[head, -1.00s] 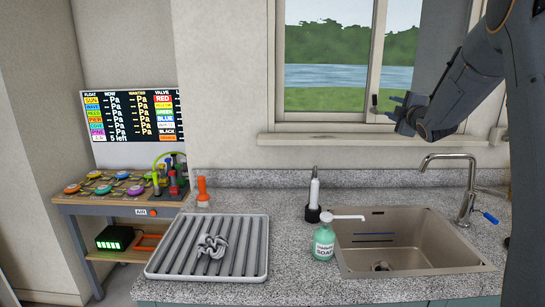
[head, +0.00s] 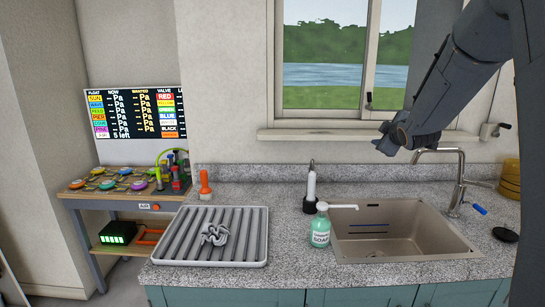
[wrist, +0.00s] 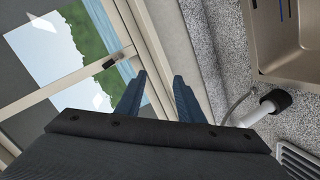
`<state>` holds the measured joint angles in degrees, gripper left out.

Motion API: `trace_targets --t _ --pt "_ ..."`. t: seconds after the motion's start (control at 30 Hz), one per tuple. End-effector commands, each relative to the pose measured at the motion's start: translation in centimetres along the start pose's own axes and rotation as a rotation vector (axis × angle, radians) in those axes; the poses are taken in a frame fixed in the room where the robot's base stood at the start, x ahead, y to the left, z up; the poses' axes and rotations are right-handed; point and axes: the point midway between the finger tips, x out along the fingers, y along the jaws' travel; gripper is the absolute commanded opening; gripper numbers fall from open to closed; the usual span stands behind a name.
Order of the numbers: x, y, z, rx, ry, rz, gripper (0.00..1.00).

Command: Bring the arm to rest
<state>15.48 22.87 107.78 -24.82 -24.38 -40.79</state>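My gripper (head: 382,134) is in the air in front of the window sill, above and behind the sink. In the wrist view my gripper (wrist: 160,78) shows two dark blue fingers with a gap between them and nothing held. My arm comes down from the upper right of the head view. The fingers point left in the head view and are clear of the counter.
Below are the sink (head: 400,238), faucet (head: 460,180), soap bottle (head: 321,226) and a white-and-black brush (head: 310,187). A grey drain tray (head: 190,250) holds a crumpled grey thing (head: 214,234). The window (head: 345,60) is behind. A workbench (head: 120,199) stands at left.

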Motion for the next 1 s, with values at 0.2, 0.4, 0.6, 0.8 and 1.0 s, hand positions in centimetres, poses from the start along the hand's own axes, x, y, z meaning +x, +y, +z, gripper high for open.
trace_targets --t 0.2,0.4,0.6,0.8,1.0 --pt "-4.5 -8.5 1.0 0.223 -0.157 -0.173 0.34" --pt "-12.7 -19.4 2.7 0.483 -0.398 -0.371 0.34" --pt "-22.6 -28.7 4.3 0.687 -0.666 -0.524 0.34" --pt "-31.0 -34.7 5.4 0.818 -0.887 -0.614 0.34" --pt "-34.4 -36.7 5.9 0.864 -0.980 -0.642 0.34"
